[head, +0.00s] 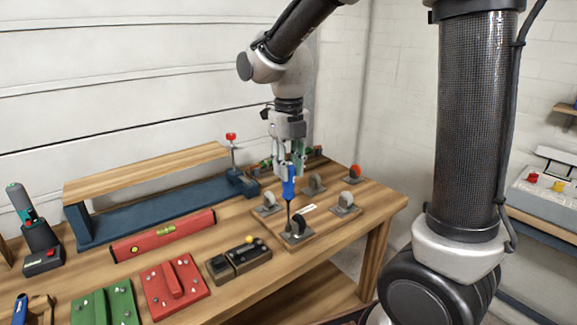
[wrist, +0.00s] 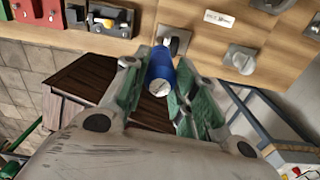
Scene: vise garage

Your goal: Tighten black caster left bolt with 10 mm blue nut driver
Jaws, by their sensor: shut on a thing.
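My gripper (head: 289,168) is shut on the blue nut driver (head: 288,188), which stands upright with its shaft pointing down. The shaft reaches down to the left side of the black caster (head: 301,231) at the front of a wooden board. I cannot tell whether its tip sits on the left bolt, as the bolt is too small to make out. In the wrist view the driver's blue handle (wrist: 161,66) is between the green fingers (wrist: 158,88), seen from its end.
A dark block with a yellow knob (head: 249,240), a red level (head: 163,236) and a blue-based wooden shelf (head: 150,174) lie left.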

